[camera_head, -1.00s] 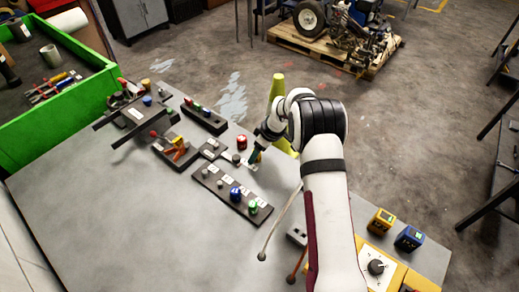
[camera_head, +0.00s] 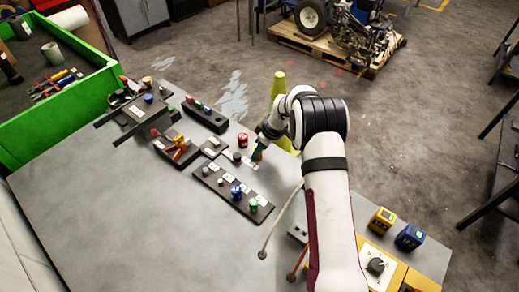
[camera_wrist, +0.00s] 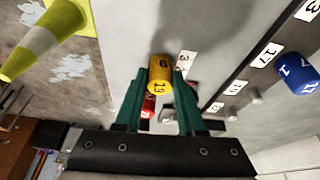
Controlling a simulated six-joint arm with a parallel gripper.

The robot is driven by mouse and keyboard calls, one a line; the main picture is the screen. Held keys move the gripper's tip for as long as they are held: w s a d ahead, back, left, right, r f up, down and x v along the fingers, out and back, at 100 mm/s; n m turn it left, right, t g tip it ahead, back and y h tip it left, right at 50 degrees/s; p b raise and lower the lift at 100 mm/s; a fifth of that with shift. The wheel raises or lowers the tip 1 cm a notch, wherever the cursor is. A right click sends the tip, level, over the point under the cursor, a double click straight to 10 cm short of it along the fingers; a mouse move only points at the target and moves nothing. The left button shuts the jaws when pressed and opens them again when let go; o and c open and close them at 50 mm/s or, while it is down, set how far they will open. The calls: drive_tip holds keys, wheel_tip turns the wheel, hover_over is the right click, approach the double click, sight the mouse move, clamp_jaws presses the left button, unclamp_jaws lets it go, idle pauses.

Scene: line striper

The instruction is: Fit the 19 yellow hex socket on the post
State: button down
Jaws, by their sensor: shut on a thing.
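My gripper (camera_wrist: 158,92) is shut on the yellow socket (camera_wrist: 160,74), which has 19 printed on its side. Its fingers are green, one on each side of the socket. In the head view my gripper (camera_head: 258,153) is over the far side of the table, beyond the dark rail (camera_head: 227,192). In the wrist view the rail's labels (camera_wrist: 267,55) include 13 and 17, and the blue socket (camera_wrist: 297,74) is at right. I cannot tell which post is labelled 19.
A red socket (camera_head: 242,140) stands just left of my gripper, near a short grey post (camera_head: 237,157). More dark racks (camera_head: 205,117) fill the table's far left. A yellow-green cone (camera_head: 279,85) stands beyond the table. The grey tabletop (camera_head: 120,215) is clear at left.

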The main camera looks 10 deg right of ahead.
drive_tip(key=shift+r, duration=0.15)
drive_tip(key=shift+r, duration=0.35)
drive_tip(key=shift+r, duration=0.15)
drive_tip(key=shift+r, duration=1.9)
drive_tip(key=s+a+r+n+g, duration=0.2)
drive_tip(key=s+a+r+n, duration=0.3)
drive_tip(key=s+a, duration=0.55)
drive_tip(key=shift+y, duration=0.4)
drive_tip(key=shift+w+x, duration=0.15)
drive_tip(key=shift+x, duration=1.25)
drive_tip(key=shift+w+x, duration=0.15)
drive_tip(key=shift+x, duration=1.2)
